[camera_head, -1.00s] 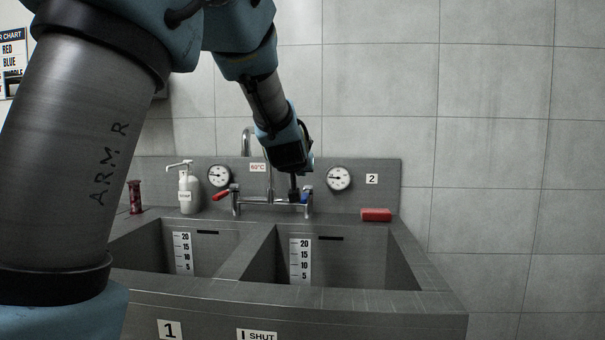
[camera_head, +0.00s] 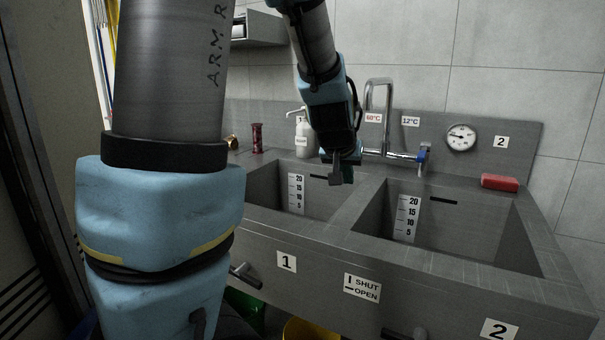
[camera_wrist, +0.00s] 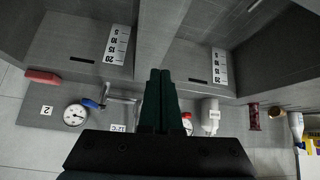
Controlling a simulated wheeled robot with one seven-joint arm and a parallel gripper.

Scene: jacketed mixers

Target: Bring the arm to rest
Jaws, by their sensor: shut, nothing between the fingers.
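My gripper (camera_head: 346,170) hangs from my raised arm, above the back of the divider between the two basins in the head view. Its fingers point down and are shut with nothing between them. In the wrist view the shut fingers (camera_wrist: 160,100) are seen close up over the sink. My gripper partly hides the mixer: the blue lever (camera_head: 422,156) and the spout (camera_head: 378,85) show, while the red lever is hidden in the head view. The red lever (camera_wrist: 187,117) shows beside the fingers in the wrist view.
The double sink has a left basin (camera_head: 265,185) and a right basin (camera_head: 470,225). A white soap bottle (camera_head: 303,135), a dark red cylinder (camera_head: 257,138) and a red block (camera_head: 500,182) stand on its rim. A gauge (camera_head: 461,137) is on the backsplash. A shelf (camera_head: 262,28) hangs at upper left.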

